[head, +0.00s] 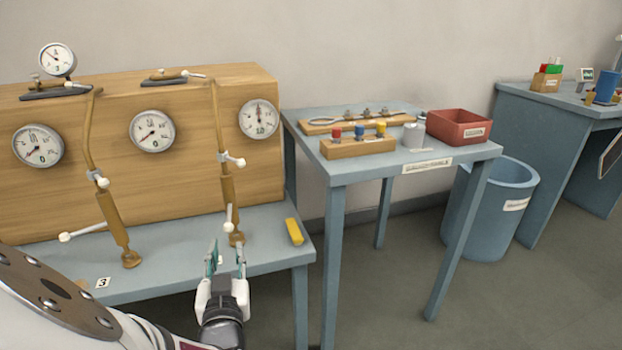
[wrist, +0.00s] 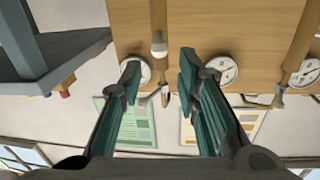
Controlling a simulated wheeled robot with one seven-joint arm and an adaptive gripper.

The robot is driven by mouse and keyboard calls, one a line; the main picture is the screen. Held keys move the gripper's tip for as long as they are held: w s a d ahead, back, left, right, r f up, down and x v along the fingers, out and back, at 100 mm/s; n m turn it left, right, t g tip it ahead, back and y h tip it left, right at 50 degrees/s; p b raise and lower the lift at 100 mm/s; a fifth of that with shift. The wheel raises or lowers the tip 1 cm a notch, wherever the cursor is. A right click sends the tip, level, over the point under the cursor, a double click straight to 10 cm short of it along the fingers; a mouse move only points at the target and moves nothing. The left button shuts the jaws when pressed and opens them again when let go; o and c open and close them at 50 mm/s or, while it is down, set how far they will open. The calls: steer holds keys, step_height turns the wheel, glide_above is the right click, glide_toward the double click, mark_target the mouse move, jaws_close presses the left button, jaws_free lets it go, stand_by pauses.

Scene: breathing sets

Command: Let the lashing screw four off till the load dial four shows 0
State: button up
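I take the right-hand brass lashing screw (head: 228,190) for number four; its own number does not show. It stands upright on the bench, with a white-knobbed lever near its lower end; the white knob (wrist: 159,48) also shows in the wrist view. The right-hand dial (head: 259,118) on the wooden box is probably load dial four. Its needle points roughly upward, and its figures are too small to read. My gripper (head: 227,250) is open and empty, in front of the screw's foot. In the wrist view the knob appears between its fingertips; contact cannot be told.
The left lashing screw (head: 112,215) stands near a "3" label (head: 102,283), its lever sticking out left. A yellow block (head: 294,231) lies at the bench's right end. A side table (head: 340,172) holds a red bin (head: 459,127) and a wooden rack. A blue tub (head: 500,215) stands beyond.

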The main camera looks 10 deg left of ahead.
mark_target(228, 229)
steer(key=b+x, duration=0.2)
steer(key=x, duration=0.8)
steer(key=shift+w+a+f, duration=0.1)
steer(key=shift+w+a, duration=0.1)
steer(key=shift+w, duration=0.15)
jaws_close()
